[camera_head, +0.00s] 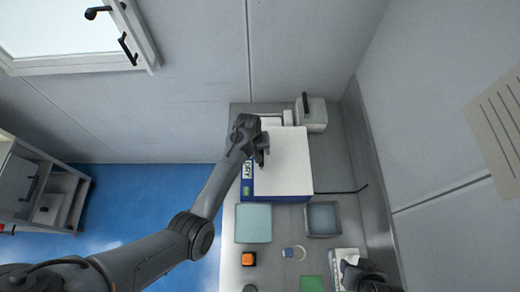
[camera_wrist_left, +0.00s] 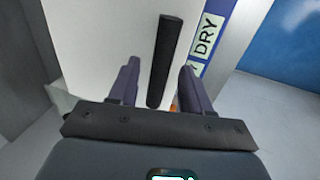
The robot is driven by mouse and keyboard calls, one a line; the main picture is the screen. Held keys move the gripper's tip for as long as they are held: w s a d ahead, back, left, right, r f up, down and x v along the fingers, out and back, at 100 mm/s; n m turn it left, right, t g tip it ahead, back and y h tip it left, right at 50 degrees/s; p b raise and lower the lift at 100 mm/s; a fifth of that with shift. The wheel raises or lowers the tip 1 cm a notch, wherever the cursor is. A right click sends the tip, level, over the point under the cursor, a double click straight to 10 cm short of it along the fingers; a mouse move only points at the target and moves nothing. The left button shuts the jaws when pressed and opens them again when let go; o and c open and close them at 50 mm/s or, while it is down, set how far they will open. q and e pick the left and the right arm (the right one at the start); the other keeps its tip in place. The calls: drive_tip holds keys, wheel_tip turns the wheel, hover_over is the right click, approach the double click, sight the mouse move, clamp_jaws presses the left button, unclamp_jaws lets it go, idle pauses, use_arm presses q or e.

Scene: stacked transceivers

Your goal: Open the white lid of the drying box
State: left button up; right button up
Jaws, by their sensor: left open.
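The drying box (camera_head: 270,197) has a blue front and side with a label; its white lid (camera_head: 290,160) lies flat and looks shut. In the left wrist view the white lid (camera_wrist_left: 100,45) carries a long black handle (camera_wrist_left: 166,50), and a blue-and-white DRY label (camera_wrist_left: 207,35) shows beside it. My left gripper (camera_head: 262,158) is over the lid's left edge. In the left wrist view its two fingers (camera_wrist_left: 158,70) are open, one on each side of the handle, with gaps visible. My right gripper (camera_head: 366,277) is partly in view at the bottom right; its fingers are unclear.
A grey box with a black handle (camera_head: 313,114) stands behind the drying box. A wall runs along the right.

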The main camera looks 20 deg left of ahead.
use_arm(q)
clamp_jaws()
idle(0.3)
